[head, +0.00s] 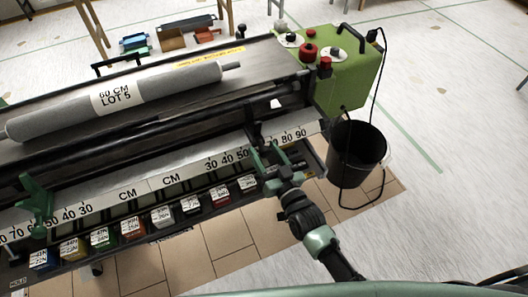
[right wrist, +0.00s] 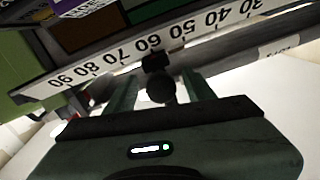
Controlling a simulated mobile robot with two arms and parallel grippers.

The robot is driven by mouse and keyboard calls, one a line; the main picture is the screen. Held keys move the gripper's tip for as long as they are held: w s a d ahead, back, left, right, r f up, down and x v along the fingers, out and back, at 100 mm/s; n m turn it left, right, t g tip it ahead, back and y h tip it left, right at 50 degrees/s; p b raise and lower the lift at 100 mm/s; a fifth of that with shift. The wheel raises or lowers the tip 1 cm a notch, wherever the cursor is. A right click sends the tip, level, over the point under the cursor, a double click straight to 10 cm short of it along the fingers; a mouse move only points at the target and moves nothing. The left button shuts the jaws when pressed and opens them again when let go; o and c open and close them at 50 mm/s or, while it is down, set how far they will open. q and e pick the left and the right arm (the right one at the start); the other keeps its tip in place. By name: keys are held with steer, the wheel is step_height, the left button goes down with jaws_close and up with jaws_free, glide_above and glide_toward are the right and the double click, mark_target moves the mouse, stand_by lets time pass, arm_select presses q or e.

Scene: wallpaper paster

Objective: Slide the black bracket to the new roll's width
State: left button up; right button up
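The new roll (head: 125,100), grey and labelled "60 CM LOT 5", lies across the top of the machine. The black bracket (head: 254,134) stands upright at the right-hand scale (head: 225,158), where the 60 and 70 marks are covered in the head view. In the right wrist view its dark knob (right wrist: 160,86) is below the 60 mark. My right gripper (head: 268,160) is at the bracket. Its fingers are apart on either side of the knob, with gaps showing in the right wrist view (right wrist: 161,88). My left gripper is not in view.
A green bracket (head: 37,205) stands at the left-hand scale. Several small labelled boxes (head: 133,227) line the shelf below the scales. A green control box (head: 345,75) and a black bucket (head: 356,155) with a cable are at the right.

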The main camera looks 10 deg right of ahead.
steer(key=shift+s, duration=0.1)
steer(key=b+v, duration=0.1)
steer(key=v, duration=0.6)
steer(key=shift+s+d, duration=0.15)
steer(key=shift+s, duration=0.15)
stand_by(0.3)
steer(key=s+d+f+g+h, duration=0.1)
steer(key=s+d+f+g, duration=0.25)
steer(key=f, duration=0.75)
steer(key=s+d+f+g+h, duration=0.2)
steer(key=s+f, duration=0.3)
steer(key=f, duration=0.5)
steer(key=s+d+f+g+h, duration=0.1)
steer(key=s+d+f+g, duration=0.2)
steer(key=f, duration=0.8)
steer(key=s+d+f+g, duration=0.2)
steer(key=s+f, duration=0.2)
steer(key=s, duration=0.5)
steer(key=s+d+f+g+h, duration=0.1)
steer(key=s+d+f+g, duration=0.1)
steer(key=s+f, duration=0.3)
steer(key=s+d+f+g+h, duration=0.1)
steer(key=s+d+f+g, duration=0.2)
steer(key=s, duration=1)
steer(key=shift+f+n, duration=0.3)
steer(key=shift+f, duration=0.5)
steer(key=shift+g, duration=0.25)
